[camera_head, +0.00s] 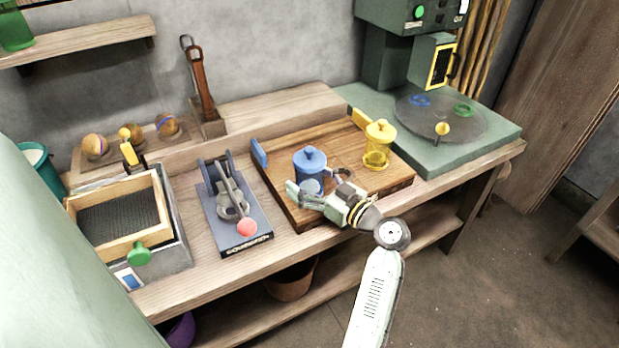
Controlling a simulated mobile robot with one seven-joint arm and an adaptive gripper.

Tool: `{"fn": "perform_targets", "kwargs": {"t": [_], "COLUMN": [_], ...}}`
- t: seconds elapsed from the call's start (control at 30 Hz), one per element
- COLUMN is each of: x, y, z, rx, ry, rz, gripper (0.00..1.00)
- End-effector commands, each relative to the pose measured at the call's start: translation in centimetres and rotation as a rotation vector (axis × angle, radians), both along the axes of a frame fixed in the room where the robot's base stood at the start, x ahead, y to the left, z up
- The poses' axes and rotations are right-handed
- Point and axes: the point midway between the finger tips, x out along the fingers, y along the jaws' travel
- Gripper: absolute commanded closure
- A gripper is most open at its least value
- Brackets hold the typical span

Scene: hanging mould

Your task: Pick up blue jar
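The blue jar (310,164) has a knobbed lid and stands upright on the wooden board on the bench. My gripper (315,186) reaches in low from the front right. Its fingers are spread, one at the jar's left front and one at its right. The lower part of the jar shows between them and is partly hidden by the gripper. I cannot tell whether either finger touches the jar.
A yellow jar (378,146) stands behind right on the wooden board (272,183). A grey press with a red-knobbed lever (246,227) is to the left. A framed mesh tray (118,213) lies further left. A green machine base (448,158) is at right.

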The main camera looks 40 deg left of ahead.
Motion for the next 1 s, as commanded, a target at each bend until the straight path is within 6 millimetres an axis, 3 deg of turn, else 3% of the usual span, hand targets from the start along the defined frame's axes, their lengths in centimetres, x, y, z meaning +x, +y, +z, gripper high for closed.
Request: {"fn": "perform_targets", "kwargs": {"t": [1.0], "x": [0.00], "y": [-0.05], "z": [0.13], "rx": [0.002], "ry": [0.000], "rz": [0.000], "gripper": [0.89]}}
